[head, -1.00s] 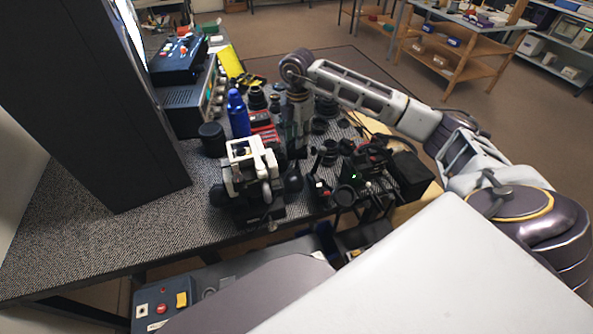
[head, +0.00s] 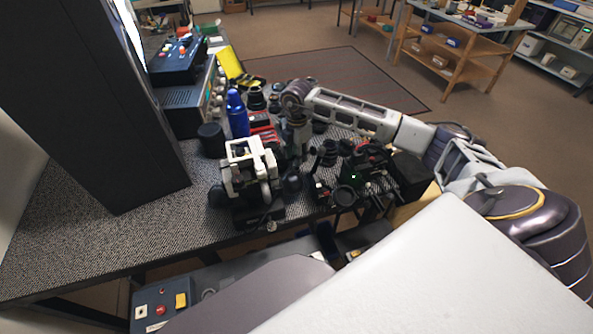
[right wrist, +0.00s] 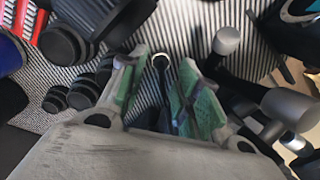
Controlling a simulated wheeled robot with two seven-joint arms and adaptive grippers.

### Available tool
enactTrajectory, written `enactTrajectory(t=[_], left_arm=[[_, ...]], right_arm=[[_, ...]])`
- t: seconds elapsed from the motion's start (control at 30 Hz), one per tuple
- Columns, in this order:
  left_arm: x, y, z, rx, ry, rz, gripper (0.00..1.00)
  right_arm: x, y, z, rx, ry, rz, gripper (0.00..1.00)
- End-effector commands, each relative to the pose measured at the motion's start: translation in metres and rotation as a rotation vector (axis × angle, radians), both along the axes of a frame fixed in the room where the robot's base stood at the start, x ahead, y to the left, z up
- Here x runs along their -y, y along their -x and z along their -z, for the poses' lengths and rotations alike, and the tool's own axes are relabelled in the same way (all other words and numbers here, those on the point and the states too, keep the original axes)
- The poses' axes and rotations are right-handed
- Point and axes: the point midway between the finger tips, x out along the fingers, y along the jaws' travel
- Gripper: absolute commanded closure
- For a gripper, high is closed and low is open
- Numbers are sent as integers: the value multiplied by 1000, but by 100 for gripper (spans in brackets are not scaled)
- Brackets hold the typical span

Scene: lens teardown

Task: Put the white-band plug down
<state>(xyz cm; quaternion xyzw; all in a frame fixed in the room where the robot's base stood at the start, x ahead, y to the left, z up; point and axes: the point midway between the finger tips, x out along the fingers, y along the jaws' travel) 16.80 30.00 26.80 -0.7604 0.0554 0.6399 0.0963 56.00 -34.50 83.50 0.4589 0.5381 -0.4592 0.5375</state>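My right gripper (right wrist: 163,82) points down at the ribbed dark table top, with its two green-padded fingers apart. Between and just beyond the fingertips is a small dark piece with a pale ring, which looks like the white-band plug (right wrist: 161,61). A gap shows on both sides of it, so the pads do not seem to grip it. I cannot tell whether it stands upright. In the head view my right gripper (head: 297,152) is low among the dark parts on the table, its fingertips and the plug hidden or too small. My left gripper is not in view.
Dark cylinders (right wrist: 82,94) lie left of the fingers, and grey-capped tools (right wrist: 226,40) lie close on the right. A blue bottle (head: 237,115), a white-and-black device (head: 248,170) and a black box (head: 411,171) crowd the table. The table's front left (head: 100,240) is clear.

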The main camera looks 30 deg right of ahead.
Motion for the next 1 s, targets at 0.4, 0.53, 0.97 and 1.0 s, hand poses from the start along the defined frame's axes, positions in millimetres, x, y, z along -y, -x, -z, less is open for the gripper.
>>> enactTrajectory(t=[0.4, 0.53, 0.97, 1.0], left_arm=[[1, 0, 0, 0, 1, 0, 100], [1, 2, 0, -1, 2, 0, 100], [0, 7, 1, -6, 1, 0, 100], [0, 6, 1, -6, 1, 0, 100]], right_arm=[[0, 0, 3, 1, 0, 0, 67], [0, 1, 8, -1, 0, 0, 67], [1, 3, 51, -1, 0, 1, 67], [1, 3, 53, 0, 0, 0, 67]])
